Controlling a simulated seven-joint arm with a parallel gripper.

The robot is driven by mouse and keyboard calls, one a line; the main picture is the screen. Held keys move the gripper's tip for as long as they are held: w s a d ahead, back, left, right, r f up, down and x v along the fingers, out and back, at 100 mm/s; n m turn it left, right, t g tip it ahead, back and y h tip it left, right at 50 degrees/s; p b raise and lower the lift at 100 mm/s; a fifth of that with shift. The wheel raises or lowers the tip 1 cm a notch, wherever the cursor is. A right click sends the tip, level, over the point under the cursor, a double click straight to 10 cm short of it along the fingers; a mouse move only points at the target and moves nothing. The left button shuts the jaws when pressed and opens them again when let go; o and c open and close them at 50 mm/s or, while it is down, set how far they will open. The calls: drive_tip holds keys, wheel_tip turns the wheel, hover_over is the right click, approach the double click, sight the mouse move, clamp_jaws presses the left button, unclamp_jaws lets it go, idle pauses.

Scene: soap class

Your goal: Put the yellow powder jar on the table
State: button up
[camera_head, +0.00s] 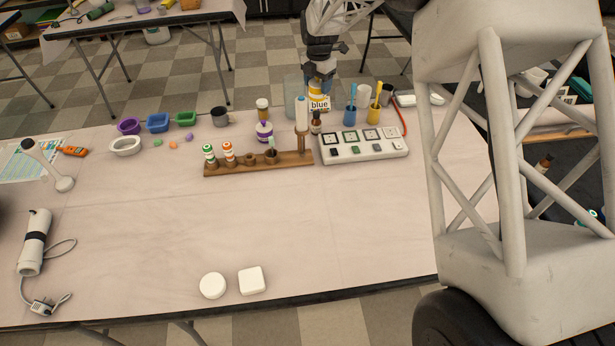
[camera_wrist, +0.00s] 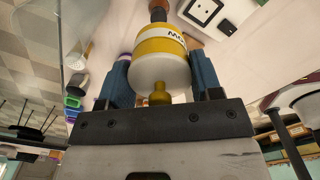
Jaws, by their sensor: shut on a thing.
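I cannot tell whether the jar touches the table.
A wooden rack (camera_head: 240,168) with small bottles stands in front of the jar. Right of it are a white panel with squares (camera_head: 362,146) and blue (camera_head: 350,112) and yellow (camera_head: 374,113) cups. White soaps (camera_head: 212,286) lie near the front edge. The table's middle front is clear.

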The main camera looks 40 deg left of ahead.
drive_tip(key=s+a+n, duration=0.2)
drive_tip(key=s+a, duration=0.7)
drive_tip(key=a, duration=0.2)
drive_tip(key=n, duration=0.3)
hover_over(239, 140)
drive_tip(key=shift+f, duration=2.65)
drive_tip(key=shift+f, duration=3.15)
drive_tip(key=shift+f, duration=1.85)
drive_tip(key=shift+f, duration=0.1)
